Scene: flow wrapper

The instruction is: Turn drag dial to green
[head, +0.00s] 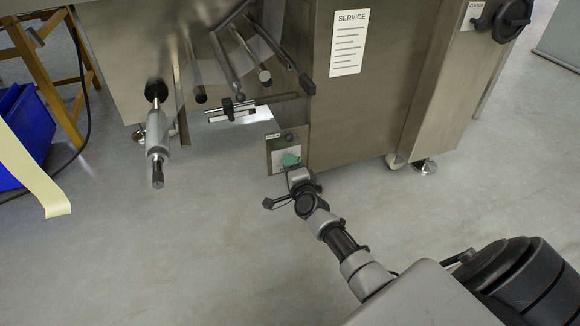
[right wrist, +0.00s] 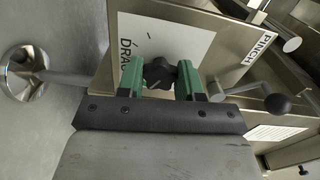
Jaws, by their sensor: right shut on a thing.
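The drag dial is a black lobed knob (right wrist: 158,72) on a metal plate with a white face marked DRAG (right wrist: 140,35), in the right wrist view. My right gripper (right wrist: 160,78) has green fingers, one on each side of the knob, and is shut on it. In the head view my right gripper (head: 291,161) reaches the small panel (head: 275,158) low on the machine and hides the dial. I see no green mark on the dial face; parts of it are covered by the fingers. My left gripper is in neither view.
A plate marked PINCH (right wrist: 262,45) and a black ball knob (right wrist: 277,104) are close to the right of my gripper. The steel machine cabinet (head: 375,110) stands behind the panel. A blue crate (head: 25,135) is at the left. The floor (head: 180,260) in front is clear.

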